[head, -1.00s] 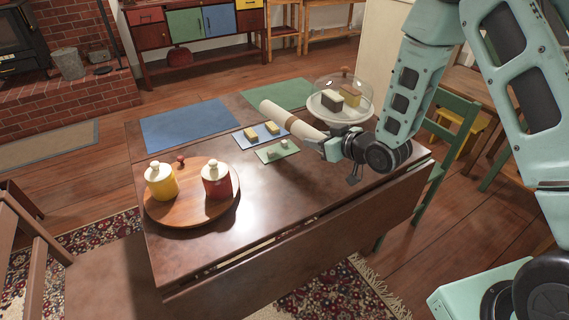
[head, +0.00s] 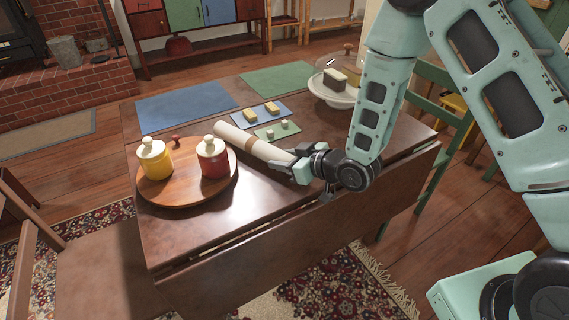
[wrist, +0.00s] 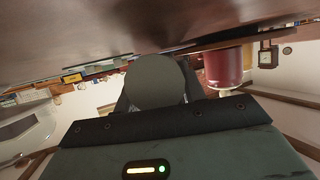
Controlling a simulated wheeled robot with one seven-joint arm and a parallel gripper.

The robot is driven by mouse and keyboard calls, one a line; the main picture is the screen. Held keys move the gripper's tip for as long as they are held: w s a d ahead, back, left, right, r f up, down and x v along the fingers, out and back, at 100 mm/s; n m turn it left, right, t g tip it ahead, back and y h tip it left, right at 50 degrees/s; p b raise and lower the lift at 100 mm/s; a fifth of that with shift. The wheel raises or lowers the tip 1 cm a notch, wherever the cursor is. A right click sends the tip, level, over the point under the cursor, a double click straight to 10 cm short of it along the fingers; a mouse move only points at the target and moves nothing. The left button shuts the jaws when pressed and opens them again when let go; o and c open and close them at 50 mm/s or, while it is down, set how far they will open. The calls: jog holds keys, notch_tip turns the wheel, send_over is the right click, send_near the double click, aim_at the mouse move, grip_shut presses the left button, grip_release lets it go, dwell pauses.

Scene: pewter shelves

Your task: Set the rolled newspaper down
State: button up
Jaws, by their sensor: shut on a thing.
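The rolled newspaper (head: 243,141) is a pale roll with a tan band, low over the dark wooden table (head: 226,249) in the head view. My gripper (head: 297,164) is shut on its near right end. I cannot tell whether the roll touches the tabletop. In the wrist view the roll's round grey end (wrist: 155,83) faces the camera, with the dark table surface close by across the top of the picture.
A round wooden board (head: 190,196) holds a yellow jar (head: 155,162) and a red jar (head: 213,162). Small blue and green trays (head: 277,131) with small blocks lie behind the roll. A glass-domed cake stand (head: 336,97) stands back right. The table's front right area is bare.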

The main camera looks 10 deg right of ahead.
jog(key=shift+f, duration=0.7)
jog(key=shift+f, duration=0.2)
jog(key=o, duration=1.1)
jog(key=shift+c, duration=0.2)
jog(key=shift+r, duration=0.1)
